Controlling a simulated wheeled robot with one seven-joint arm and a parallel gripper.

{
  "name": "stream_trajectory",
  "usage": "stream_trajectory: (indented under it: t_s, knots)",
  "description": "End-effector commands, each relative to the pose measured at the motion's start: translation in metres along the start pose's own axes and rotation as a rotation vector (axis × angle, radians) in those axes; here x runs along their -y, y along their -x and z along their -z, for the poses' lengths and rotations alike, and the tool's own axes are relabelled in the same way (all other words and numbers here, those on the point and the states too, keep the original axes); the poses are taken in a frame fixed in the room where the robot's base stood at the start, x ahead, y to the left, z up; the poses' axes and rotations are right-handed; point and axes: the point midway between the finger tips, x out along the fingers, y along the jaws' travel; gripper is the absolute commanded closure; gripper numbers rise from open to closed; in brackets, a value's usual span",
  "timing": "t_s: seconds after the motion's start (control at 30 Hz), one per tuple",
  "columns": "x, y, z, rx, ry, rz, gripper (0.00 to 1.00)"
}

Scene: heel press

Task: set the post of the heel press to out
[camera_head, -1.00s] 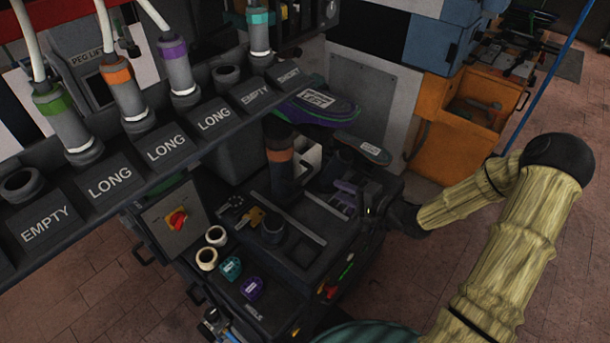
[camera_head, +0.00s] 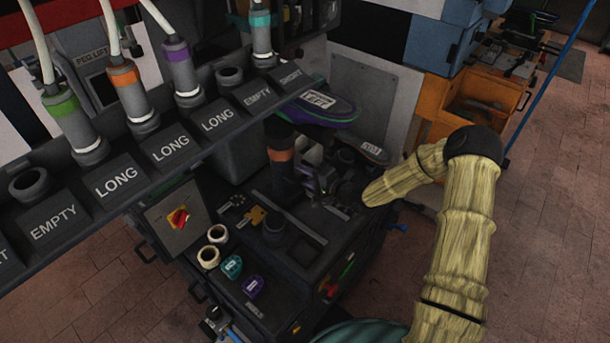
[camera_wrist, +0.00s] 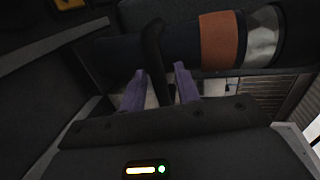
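The post (camera_head: 284,180) of the heel press is a dark upright cylinder with an orange band. My gripper (camera_wrist: 161,78) has two purple fingers set apart, one on each side of this bar. I see gaps beside the bar, so the gripper looks open. In the head view my gripper (camera_head: 308,180) is just right of the post, partly hidden by its dark body.
A rack of labelled tubes (camera_head: 170,145) runs along the upper left. The floor at the right is clear.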

Motion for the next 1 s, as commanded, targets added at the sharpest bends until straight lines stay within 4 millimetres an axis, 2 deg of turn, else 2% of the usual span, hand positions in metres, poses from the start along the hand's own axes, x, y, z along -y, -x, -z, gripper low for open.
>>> stream_trajectory:
  t_s: [0.17,0.33,0.73,1.0]
  knots:
    - [0.0,0.0,0.0,0.0,-0.001,0.0,0.68]
    - [0.0,0.0,0.0,0.0,-0.001,0.0,0.99]
    - [-0.001,0.005,0.0,0.0,-0.001,-0.001,1.0]
    - [-0.007,0.03,-0.001,0.0,-0.003,-0.004,1.0]
